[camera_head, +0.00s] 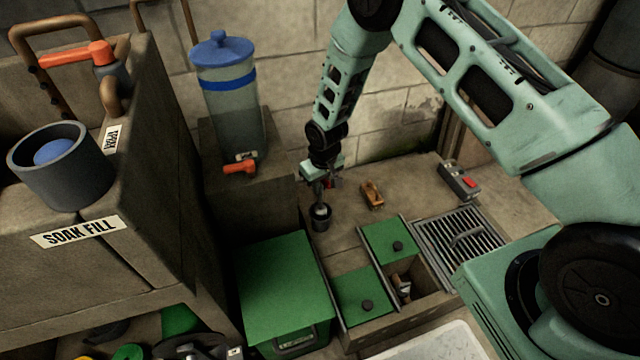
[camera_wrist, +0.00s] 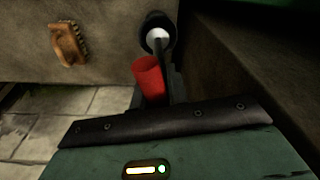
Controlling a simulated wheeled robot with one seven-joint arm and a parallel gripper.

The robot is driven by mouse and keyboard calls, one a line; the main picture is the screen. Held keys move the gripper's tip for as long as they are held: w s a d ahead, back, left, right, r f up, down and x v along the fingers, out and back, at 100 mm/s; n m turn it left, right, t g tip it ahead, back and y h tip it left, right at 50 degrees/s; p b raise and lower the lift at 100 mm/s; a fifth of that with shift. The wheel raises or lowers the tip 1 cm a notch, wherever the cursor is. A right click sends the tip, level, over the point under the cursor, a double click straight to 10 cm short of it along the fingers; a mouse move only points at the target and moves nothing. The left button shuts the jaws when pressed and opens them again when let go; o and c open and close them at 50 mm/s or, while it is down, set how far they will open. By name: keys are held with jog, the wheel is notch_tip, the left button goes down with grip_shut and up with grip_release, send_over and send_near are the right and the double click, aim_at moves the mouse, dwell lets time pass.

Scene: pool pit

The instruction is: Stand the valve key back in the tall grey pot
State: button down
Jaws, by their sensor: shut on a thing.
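The valve key shows a red grip (camera_wrist: 150,78) in the wrist view and a thin grey shaft (camera_head: 319,197) in the head view. My gripper (camera_head: 322,180) is shut on it, near its upper end. The key hangs roughly upright below my gripper. The dark grey pot (camera_head: 320,224) stands on the ledge directly beneath, and its rim shows in the wrist view (camera_wrist: 146,27). The key's pale lower end appears at the pot's mouth. I cannot tell how deep it sits inside. My fingertips are mostly hidden in both views.
A wooden brush (camera_head: 372,195) lies right of the pot. Green lids (camera_head: 362,293) and a floor grate (camera_head: 462,242) are nearer. A blue-lidded canister (camera_head: 228,100) stands at left. A grey box with a red button (camera_head: 459,181) is farther right. Ledge around the brush is clear.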

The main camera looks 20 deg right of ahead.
jog(key=shift+f, duration=0.45)
jog(key=shift+f+b, duration=0.9)
jog(key=shift+f, duration=0.15)
jog(key=shift+f+b, duration=0.6)
jog(key=shift+f, duration=0.45)
dwell(0.5)
jog(key=c, duration=1.3)
grip_release()
jog(key=shift+r+p, duration=3.15)
jog(key=shift+r, duration=0.85)
